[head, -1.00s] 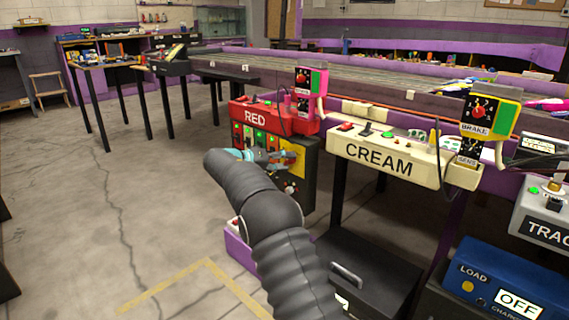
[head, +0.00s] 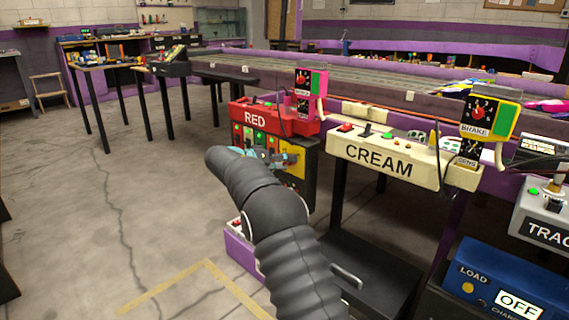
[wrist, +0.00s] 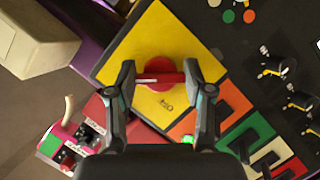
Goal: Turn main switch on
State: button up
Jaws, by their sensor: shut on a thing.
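The main switch appears to be a red rotary knob with a bar handle (wrist: 160,79) on a square yellow plate (wrist: 150,42), seen in the wrist view. My gripper (wrist: 160,77) has one finger on each side of the knob's bar and is shut on it. The bar lies nearly level across the wrist picture, and the plate looks tilted there. In the head view the yellow plate (head: 297,164) is on the front of the dark box under the red RED panel (head: 268,118). My gripper (head: 285,157) is in front of it there, and the knob is hidden.
A pink-and-green controller (wrist: 62,142) is at lower left. The CREAM panel (head: 400,180) juts out to the right. Open floor (head: 120,200) lies to the left.

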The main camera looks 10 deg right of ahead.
jog(key=o, duration=1.2)
jog(key=shift+c, duration=0.2)
jog(key=v, duration=1.2)
